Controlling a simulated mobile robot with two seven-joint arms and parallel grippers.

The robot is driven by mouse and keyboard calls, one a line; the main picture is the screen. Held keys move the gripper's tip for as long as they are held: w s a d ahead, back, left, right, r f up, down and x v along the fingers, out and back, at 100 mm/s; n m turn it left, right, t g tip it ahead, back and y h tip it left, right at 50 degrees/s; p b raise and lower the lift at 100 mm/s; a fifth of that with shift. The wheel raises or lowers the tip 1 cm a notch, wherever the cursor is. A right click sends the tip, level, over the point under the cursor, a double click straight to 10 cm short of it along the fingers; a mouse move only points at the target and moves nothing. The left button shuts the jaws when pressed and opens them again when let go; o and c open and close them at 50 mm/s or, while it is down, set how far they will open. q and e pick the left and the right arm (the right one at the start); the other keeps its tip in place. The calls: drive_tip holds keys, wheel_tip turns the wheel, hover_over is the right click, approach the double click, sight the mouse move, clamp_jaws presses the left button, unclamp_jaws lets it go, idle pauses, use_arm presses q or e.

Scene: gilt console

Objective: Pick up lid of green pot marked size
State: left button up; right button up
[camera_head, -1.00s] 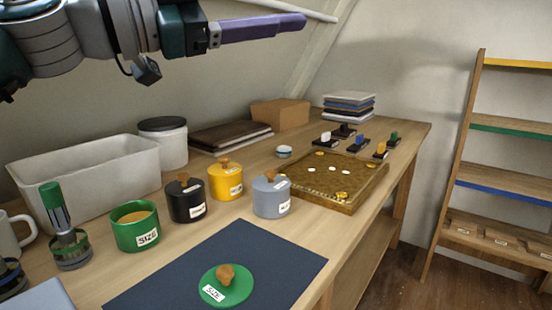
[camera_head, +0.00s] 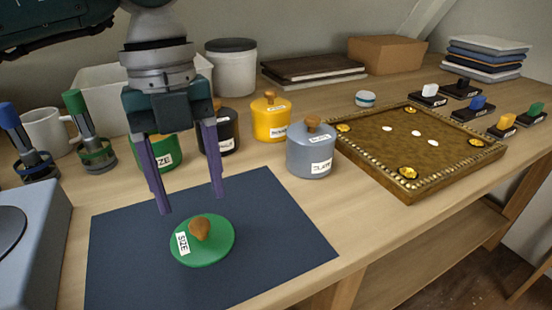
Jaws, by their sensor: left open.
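The green lid (camera_head: 218,246) lies flat on the dark blue mat (camera_head: 285,246). It has a brown knob (camera_head: 200,228) and a white SIZE label. The green pot (camera_head: 167,157) stands behind the mat, open in the earlier view and partly hidden now by my left gripper. My left gripper (camera_head: 192,203) points down with its two purple fingers apart and empty. Its fingertips appear above and slightly behind the lid, near the knob, and do not touch it. My right gripper is not in view.
Black (camera_head: 221,138), yellow (camera_head: 271,122) and grey-blue (camera_head: 311,153) lidded pots stand behind the mat. A gilt-trimmed tray (camera_head: 440,180) is at right. A grey device (camera_head: 40,250) is at left, with two handled tools near a mug (camera_head: 48,131). The mat's right part is clear.

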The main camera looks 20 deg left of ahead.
sight(199, 223)
use_arm(q)
drive_tip(key=f, duration=0.4)
drive_tip(key=shift+s+d+f, duration=0.2)
drive_tip(key=shift+f, duration=0.15)
drive_tip(key=shift+c, duration=0.2)
clamp_jaws()
